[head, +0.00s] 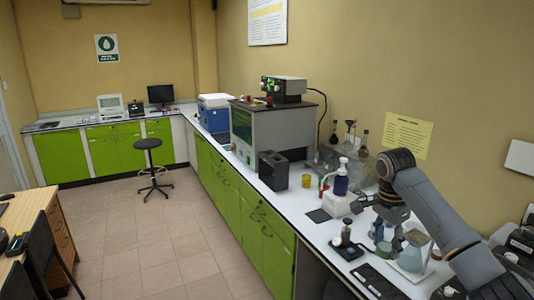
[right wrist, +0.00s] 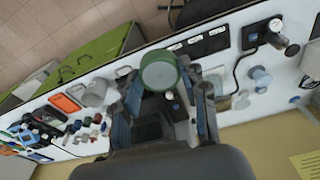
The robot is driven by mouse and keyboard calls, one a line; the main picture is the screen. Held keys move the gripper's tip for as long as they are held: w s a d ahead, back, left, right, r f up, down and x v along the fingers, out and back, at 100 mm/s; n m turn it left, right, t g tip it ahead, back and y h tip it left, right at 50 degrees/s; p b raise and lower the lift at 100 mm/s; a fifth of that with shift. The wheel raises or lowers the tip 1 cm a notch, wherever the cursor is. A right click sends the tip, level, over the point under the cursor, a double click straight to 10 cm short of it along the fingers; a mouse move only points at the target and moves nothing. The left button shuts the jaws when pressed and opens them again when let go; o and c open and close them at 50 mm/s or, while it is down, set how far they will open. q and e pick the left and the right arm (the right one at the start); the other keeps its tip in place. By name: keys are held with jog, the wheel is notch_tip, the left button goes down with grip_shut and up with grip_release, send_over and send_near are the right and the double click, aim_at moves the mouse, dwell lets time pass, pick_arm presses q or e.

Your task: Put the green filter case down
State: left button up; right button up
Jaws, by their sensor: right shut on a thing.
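My right arm comes in from the right in the head view, and its gripper (head: 384,232) points down over the white bench. The right gripper is shut on the green filter case, a small round green-rimmed piece with a pale face. In the right wrist view the case (right wrist: 160,71) sits between the fingertips of the gripper (right wrist: 165,88). In the head view the case (head: 385,249) is small and partly covered by the fingers. It seems close above the bench top, but I cannot tell whether it touches. My left gripper is not in view.
A flask with teal liquid (head: 412,257) stands just right of the gripper. A black-based instrument (head: 346,247) stands to the left, with a dark flat tray (head: 379,281) in front. A dark blue bottle (head: 341,183) and glassware stand behind on the bench (head: 318,228).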

jog(key=s+a+r+n, duration=0.1)
jog(key=s+a+n, duration=0.7)
jog(key=s+a, duration=0.15)
jog(key=s+a+f+n+t+y, duration=0.1)
jog(key=s+f+n, duration=0.25)
jog(key=s, duration=0.55)
jog(key=s+f+n, duration=0.2)
jog(key=s+f, duration=0.3)
jog(key=s, duration=0.5)
notch_tip(320, 180, down, 22)
jog(key=b, duration=2.2)
jog(key=shift+w+a+r, duration=0.2)
jog(key=shift+w+r, duration=0.05)
jog(key=shift+w, duration=0.1)
jog(key=shift+r, duration=0.1)
